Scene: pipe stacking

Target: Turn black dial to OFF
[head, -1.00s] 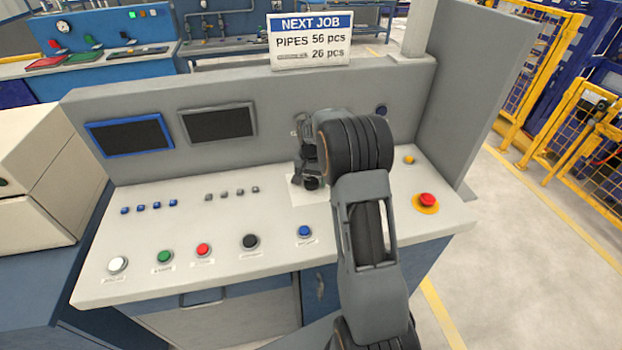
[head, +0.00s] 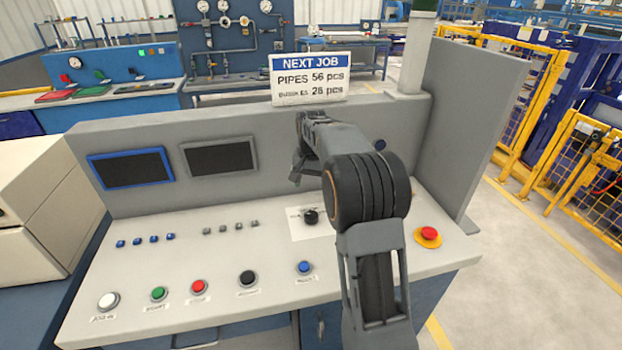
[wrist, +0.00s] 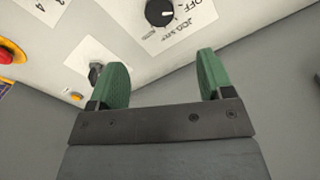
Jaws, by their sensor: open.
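The black dial (head: 311,217) sits on a white label plate on the sloped console top, just left of my arm in the head view. In the wrist view the dial (wrist: 159,12) is at the top edge, partly cut off, with a small white mark on its face. The printed word OFF (wrist: 203,10) is to its right in that view. Which setting the mark points at is hard to tell. My gripper (wrist: 163,60) is open and empty, its green fingers apart from the dial. In the head view my gripper is raised above the dial, near the console's back wall, partly hidden by my arm.
A small dark switch (wrist: 95,75) is beside the left finger in the wrist view. A red emergency button (head: 429,233) stands right of my arm. White, green, red, black and blue buttons line the front edge. A NEXT JOB sign (head: 309,79) stands on the back wall.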

